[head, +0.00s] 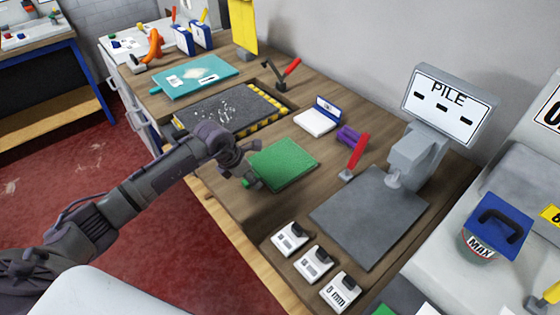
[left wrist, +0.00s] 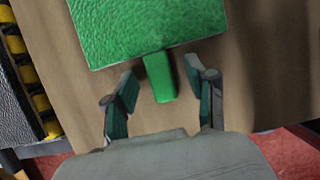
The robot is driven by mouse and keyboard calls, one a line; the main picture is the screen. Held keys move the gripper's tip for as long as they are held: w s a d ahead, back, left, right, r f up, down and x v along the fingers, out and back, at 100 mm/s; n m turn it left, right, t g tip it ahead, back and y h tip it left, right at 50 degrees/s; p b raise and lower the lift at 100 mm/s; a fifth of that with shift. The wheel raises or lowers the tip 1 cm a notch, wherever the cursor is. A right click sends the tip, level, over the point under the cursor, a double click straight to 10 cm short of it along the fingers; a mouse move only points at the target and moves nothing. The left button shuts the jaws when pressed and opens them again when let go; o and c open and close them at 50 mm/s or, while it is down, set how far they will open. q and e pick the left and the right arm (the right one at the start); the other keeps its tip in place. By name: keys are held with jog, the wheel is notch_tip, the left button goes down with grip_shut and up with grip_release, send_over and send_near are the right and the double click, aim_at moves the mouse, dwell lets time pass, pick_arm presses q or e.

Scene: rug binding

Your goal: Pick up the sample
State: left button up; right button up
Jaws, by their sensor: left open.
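The sample is a green textured square (head: 285,164) lying flat on the wooden bench, left of the grey plate. In the left wrist view the green square (left wrist: 145,28) fills the top, and its narrow green tab (left wrist: 160,77) sticks out toward my gripper. My left gripper (head: 250,180) is at the near left edge of the square. In the left wrist view the open fingers (left wrist: 160,92) stand on both sides of the tab, with a gap on each side. Nothing is held. My right gripper is not in view.
A grey plate (head: 370,218) with a "PILE" display (head: 445,102) stands to the right. Small white blocks (head: 313,263) line the front edge. A black tray with yellow stripes (head: 225,112) lies left. A purple item (head: 349,135) and a red-handled lever (head: 357,153) stand behind.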

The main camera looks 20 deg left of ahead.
pick_arm(q)
grip_shut()
dwell(0.3)
jog(key=shift+w+r, duration=0.1)
jog(key=shift+r, duration=0.05)
